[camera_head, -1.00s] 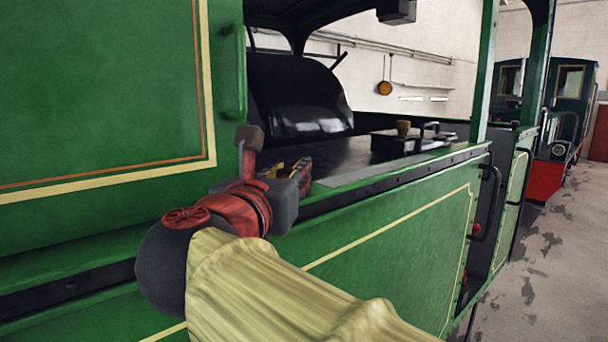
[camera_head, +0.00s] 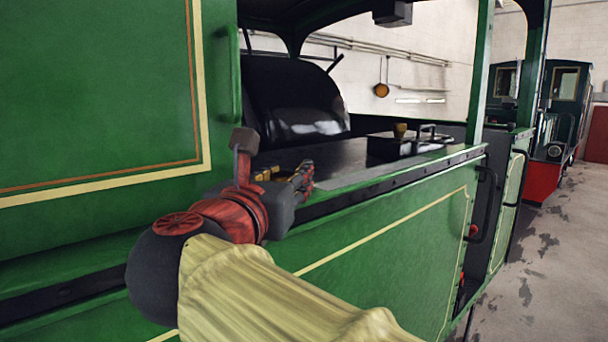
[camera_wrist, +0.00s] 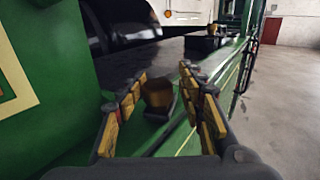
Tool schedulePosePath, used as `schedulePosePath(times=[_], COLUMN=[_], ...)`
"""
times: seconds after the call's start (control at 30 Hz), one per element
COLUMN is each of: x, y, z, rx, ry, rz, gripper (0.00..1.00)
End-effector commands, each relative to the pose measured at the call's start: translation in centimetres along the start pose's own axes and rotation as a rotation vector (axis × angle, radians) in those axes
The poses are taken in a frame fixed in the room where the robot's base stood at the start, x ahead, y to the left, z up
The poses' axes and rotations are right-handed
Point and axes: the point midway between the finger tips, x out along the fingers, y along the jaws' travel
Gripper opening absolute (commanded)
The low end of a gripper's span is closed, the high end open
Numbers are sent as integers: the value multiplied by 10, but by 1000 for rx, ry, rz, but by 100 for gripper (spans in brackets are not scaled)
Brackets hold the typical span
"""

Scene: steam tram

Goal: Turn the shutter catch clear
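My gripper (camera_head: 284,173) is open above the dark ledge inside the green vehicle's side opening. In the wrist view my gripper (camera_wrist: 163,76) has its two yellow-padded fingers spread apart. A small brown-yellow block or knob (camera_wrist: 158,94) on a dark base stands between and below the fingers, apart from both as far as I can see. It could be the shutter catch, but I cannot tell for sure. In the head view my wrist and fingers hide that spot.
A dark box with a brass knob (camera_head: 400,130) stands farther along the ledge (camera_head: 345,173). The green side panel (camera_head: 100,90) rises close on the left, with a vertical handle (camera_head: 228,75). Open floor (camera_head: 550,250) lies at the right.

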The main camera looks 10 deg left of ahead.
Motion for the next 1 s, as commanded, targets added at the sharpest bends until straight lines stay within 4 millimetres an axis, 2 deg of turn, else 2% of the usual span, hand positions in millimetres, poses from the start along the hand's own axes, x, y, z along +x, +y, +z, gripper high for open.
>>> schedulePosePath(times=[0.3, 0.5, 0.7, 1.0], x=[-45, -66, -74, -74], y=[2, 0, -2, -2], z=[-2, -1, -1, 0], rx=[-2, -1, 0, 0], ry=[2, 1, 1, 1], rz=[8, 4, 1, 1], gripper=[44, 44, 44, 44])
